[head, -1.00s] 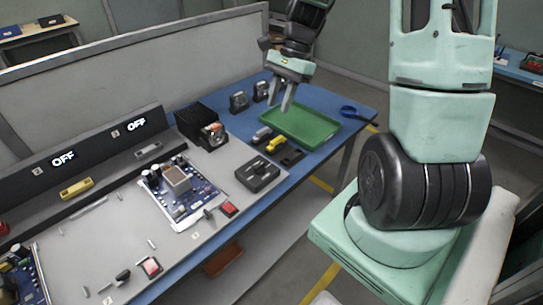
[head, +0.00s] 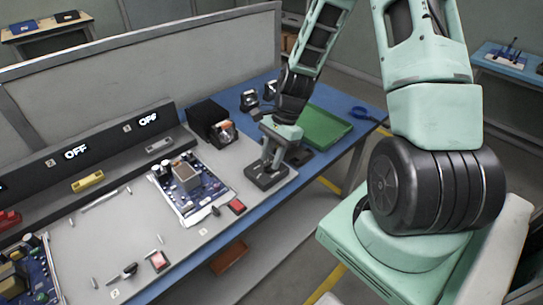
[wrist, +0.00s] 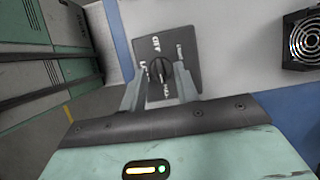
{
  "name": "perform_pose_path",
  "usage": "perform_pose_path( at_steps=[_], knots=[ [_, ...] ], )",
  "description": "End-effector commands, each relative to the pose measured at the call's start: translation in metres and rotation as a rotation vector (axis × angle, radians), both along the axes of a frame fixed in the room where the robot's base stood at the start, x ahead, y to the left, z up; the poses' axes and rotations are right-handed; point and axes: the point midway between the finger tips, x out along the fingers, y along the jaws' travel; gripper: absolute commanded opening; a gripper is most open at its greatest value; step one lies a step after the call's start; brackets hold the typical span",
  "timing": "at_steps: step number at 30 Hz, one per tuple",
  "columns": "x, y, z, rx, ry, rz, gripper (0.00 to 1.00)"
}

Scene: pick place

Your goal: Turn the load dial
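The load dial is a black knob (wrist: 160,71) on a dark square box (wrist: 188,52) with white markings around it, too small to read surely. In the head view the box (head: 283,178) sits at the right end of the grey bench surface, partly covered by my gripper (head: 266,163). In the wrist view my gripper (wrist: 158,84) is open, one finger on the left of the knob and one on the right. Gaps show between the fingers and the knob, so it is not gripped.
A circuit board (head: 192,185) lies left of the box, with a red switch (head: 236,206) near it. A black fan unit (head: 210,122) stands behind. A green tray (head: 325,127) is beyond my gripper. Two displays read OFF (head: 76,152).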

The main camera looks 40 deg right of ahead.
Motion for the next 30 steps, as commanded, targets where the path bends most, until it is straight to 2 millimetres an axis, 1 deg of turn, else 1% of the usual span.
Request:
perform_pose_path(
  at_steps=[3, 9, 10, 13, 23, 30],
  knots=[
    [-0.0003, 0.0015, -0.0031, 0.001, 0.001, 0.000, 0.31],
    [-0.0001, 0.0014, -0.0030, 0.000, 0.000, 0.001, 0.31],
    [-0.0001, 0.0014, -0.0030, 0.000, 0.000, 0.001, 0.28],
    [-0.0001, 0.0012, -0.0030, 0.000, 0.000, 0.001, 0.00],
    [0.0002, 0.0011, -0.0022, 0.000, 0.000, 0.016, 0.00],
    [0.0016, 0.0012, -0.0006, -0.001, 0.000, 0.114, 0.00]
  ],
)
